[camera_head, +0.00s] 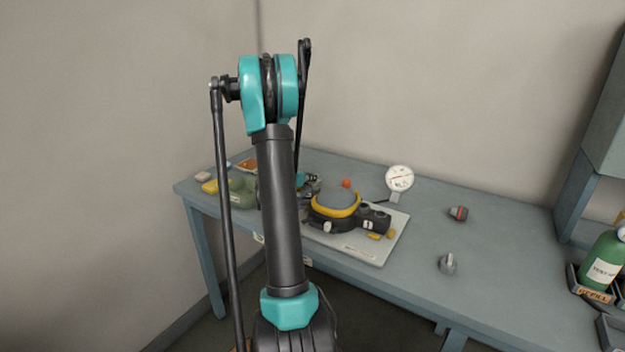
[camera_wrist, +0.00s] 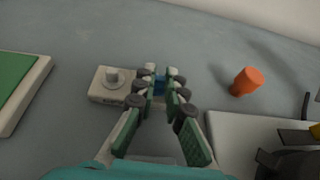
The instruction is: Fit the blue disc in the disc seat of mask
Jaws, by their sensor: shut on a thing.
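My gripper (camera_wrist: 160,78) is shut on the blue disc (camera_wrist: 160,86), which shows as a small blue patch between the fingertips in the wrist view. The fingers cover most of the disc. In the head view my gripper is largely hidden behind my arm. The mask (camera_head: 337,203) lies on a white board on the table, with a yellow rim, a grey dome and dark fittings. A dark part of it (camera_wrist: 292,163) shows at the lower right of the wrist view, apart from my gripper. I cannot make out the disc seat.
An orange cylinder (camera_wrist: 246,81) stands to the right. A green panel with a white frame (camera_wrist: 32,101) lies far left. A gauge (camera_head: 400,177) stands behind the board (camera_head: 370,252). The table's right side is mostly clear.

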